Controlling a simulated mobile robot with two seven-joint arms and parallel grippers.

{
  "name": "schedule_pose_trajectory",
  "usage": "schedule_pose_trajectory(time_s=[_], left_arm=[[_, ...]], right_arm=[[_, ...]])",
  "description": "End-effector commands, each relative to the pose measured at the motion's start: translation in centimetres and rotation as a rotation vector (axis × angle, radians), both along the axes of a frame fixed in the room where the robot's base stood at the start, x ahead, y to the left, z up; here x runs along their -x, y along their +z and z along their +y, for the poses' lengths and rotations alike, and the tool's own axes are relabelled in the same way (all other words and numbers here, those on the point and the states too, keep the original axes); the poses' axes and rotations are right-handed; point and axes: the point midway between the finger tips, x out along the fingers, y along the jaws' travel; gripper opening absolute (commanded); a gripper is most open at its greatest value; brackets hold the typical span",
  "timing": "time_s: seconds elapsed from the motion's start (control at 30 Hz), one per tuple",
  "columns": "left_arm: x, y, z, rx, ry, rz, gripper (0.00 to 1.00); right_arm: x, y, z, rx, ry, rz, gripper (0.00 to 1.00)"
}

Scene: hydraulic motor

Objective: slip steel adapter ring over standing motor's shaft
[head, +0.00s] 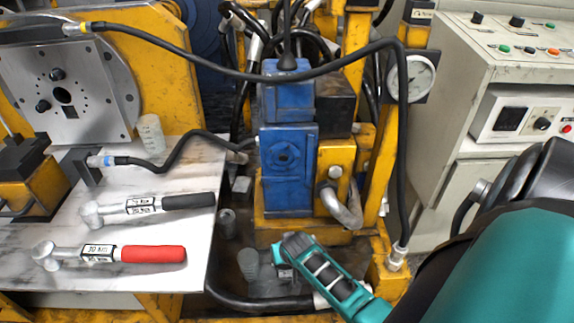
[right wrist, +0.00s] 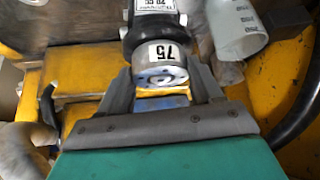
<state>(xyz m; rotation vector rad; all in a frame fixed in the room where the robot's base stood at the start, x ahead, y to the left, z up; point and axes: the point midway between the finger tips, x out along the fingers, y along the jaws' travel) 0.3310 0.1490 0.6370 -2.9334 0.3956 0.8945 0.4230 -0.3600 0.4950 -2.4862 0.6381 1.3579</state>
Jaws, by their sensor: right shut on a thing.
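A dark body with a white label, seemingly the standing motor (right wrist: 153,30), lines up directly beyond the ring. The shaft is hidden, and I cannot tell whether the ring is around it. In the head view my right gripper (head: 284,270) is low in the middle, in front of the blue unit; the ring and motor cannot be made out there. My left gripper is not in view.
Two torque wrenches, one black-handled (head: 175,202) and one red-handled (head: 152,254), lie on the white table (head: 190,275). The blue hydraulic unit (head: 284,160) stands behind; a black hose (head: 404,160) hangs at right.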

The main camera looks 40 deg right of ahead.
Motion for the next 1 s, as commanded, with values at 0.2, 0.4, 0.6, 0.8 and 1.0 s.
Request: schedule_pose_trajectory(time_s=[0.2, 0.4, 0.6, 0.8, 1.0], left_arm=[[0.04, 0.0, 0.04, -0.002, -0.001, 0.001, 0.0], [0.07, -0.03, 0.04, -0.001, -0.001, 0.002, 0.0], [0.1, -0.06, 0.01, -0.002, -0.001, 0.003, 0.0], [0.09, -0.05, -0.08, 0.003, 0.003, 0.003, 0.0], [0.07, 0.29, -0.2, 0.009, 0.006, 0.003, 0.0]], right_arm=[[-0.16, 0.18, -0.03, 0.002, 0.001, -0.005, 0.69], [-0.08, 0.1, -0.02, 0.0, 0.001, -0.002, 0.88], [-0.03, 0.04, -0.01, 0.0, 0.0, -0.001, 0.94], [0.09, -0.08, 0.03, -0.001, 0.0, 0.003, 1.0], [0.03, 0.28, 0.02, 0.0, 0.0, 0.001, 1.0]])
